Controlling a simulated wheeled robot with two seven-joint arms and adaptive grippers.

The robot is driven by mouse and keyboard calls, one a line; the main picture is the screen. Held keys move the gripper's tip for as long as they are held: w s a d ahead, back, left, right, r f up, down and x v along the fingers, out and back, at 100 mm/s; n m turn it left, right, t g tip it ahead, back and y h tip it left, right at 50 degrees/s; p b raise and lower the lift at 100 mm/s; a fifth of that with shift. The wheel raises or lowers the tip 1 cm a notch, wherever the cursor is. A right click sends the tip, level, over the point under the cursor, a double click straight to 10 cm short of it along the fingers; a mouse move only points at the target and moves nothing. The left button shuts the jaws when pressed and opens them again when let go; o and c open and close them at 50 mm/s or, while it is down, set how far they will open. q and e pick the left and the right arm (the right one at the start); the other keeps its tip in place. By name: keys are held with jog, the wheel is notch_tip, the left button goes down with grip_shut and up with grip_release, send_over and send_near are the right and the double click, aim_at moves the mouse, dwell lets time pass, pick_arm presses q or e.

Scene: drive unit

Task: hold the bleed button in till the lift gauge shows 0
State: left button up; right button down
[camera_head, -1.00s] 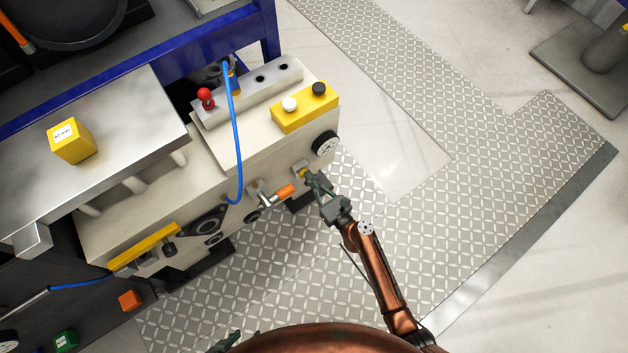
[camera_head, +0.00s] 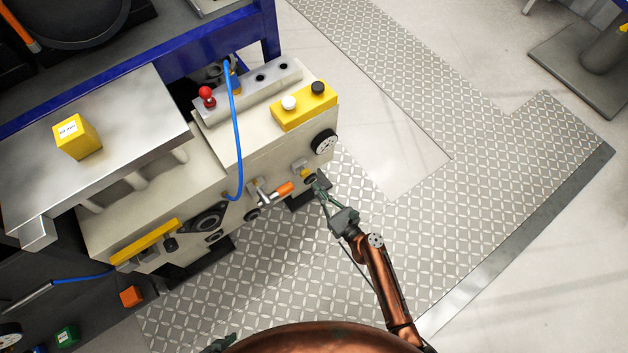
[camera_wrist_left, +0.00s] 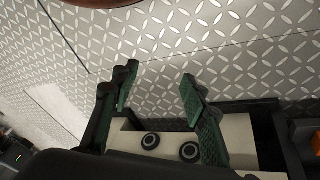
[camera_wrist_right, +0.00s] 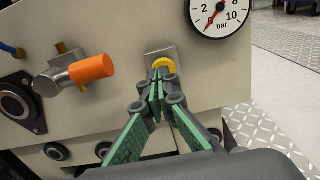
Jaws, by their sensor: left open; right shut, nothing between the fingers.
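The yellow bleed button (camera_wrist_right: 164,63) sits on a grey square plate on the beige front panel. It also shows in the head view (camera_head: 305,173). My right gripper (camera_wrist_right: 160,76) is shut and empty, its fingertips just in front of the button and partly covering it. In the head view my right gripper (camera_head: 317,184) looks slightly apart from it. A round bar gauge (camera_wrist_right: 220,12) is above right of the button, its red needle pointing to the lower left, below the 2. It shows in the head view (camera_head: 325,142). My left gripper (camera_wrist_left: 160,90) is open and empty.
An orange-handled valve (camera_wrist_right: 90,69) juts out left of the button. A blue hose (camera_head: 237,140) hangs over the panel. A yellow box with two knobs (camera_head: 304,108) sits on top. The patterned floor plate (camera_head: 460,190) to the right is clear.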

pick_arm(q)
jog(key=shift+g+y, duration=0.3)
jog(key=shift+g, duration=0.4)
jog(key=s+a+r, duration=0.1)
jog(key=s+a+r+p, duration=0.1)
jog(key=shift+s+r, duration=0.25)
jog(key=shift+r, duration=0.1)
pick_arm(e)
jog(key=v, duration=0.8)
jog(key=shift+d, duration=0.3)
jog(key=shift+f, duration=0.1)
